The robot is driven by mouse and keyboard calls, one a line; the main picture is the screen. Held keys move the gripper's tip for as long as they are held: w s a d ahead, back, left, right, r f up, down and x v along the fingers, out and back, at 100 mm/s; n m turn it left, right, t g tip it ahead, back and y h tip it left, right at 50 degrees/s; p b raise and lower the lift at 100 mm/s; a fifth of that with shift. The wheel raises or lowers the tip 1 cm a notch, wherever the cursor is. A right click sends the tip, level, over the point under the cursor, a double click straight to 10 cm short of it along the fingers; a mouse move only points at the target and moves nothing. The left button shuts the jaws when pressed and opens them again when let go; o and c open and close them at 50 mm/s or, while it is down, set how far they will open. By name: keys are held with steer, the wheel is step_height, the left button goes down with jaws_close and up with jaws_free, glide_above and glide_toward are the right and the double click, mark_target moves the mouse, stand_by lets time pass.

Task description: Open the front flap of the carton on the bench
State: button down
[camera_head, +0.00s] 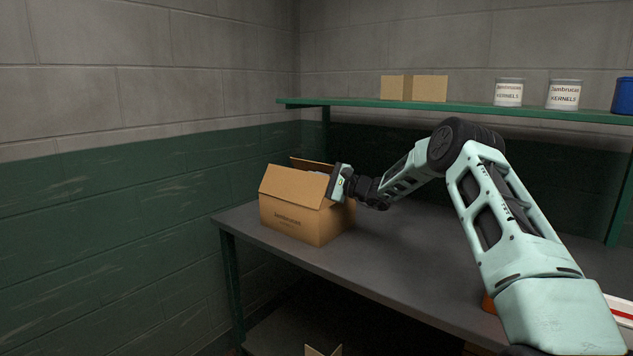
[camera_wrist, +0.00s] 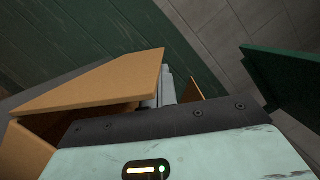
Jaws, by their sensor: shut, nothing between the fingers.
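The brown cardboard carton (camera_head: 285,220) stands on the left part of the grey bench (camera_head: 400,270), its printed face toward the front. Its front flap (camera_head: 295,187) slants up from the top front edge, partly over the opening. My gripper (camera_head: 338,184) is shut and empty at the carton's right top corner, beside the right end of the front flap; contact cannot be told. In the wrist view a flap (camera_wrist: 95,85) rises beyond my gripper's body, which hides much of the carton.
A green shelf (camera_head: 450,110) above the bench holds a small carton (camera_head: 413,88), two labelled tins (camera_head: 509,92) and a blue container (camera_head: 624,95). An orange item (camera_head: 488,302) is partly behind my arm. Bare bench lies right of the carton. A wall is close behind it.

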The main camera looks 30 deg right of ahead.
mark_target(306, 190)
steer(key=shift+a+b, duration=0.1)
steer(key=shift+b, duration=0.3)
steer(key=a+n+b, duration=0.1)
steer(key=n+b, duration=0.1)
steer(key=b, duration=0.2)
steer(key=s+a+r+n+g+b, duration=0.1)
steer(key=n+b, duration=0.1)
steer(key=b, duration=0.2)
steer(key=a+n+b, duration=0.2)
steer(key=b, duration=0.2)
steer(key=shift+s+a+r+b, duration=0.1)
steer(key=shift+s+r+b, duration=0.2)
steer(key=shift+b, duration=0.1)
steer(key=a+n+b, duration=0.1)
steer(key=b, duration=0.2)
steer(key=s+a+n+g+b, duration=0.1)
steer(key=n+b, duration=0.1)
steer(key=b, duration=0.1)
steer(key=a+r+n+h+b, duration=0.1)
steer(key=a+b, duration=0.1)
steer(key=b, duration=0.1)
steer(key=shift+s+n, duration=0.25)
steer(key=shift+n, duration=0.15)
steer(key=shift+a, duration=0.1)
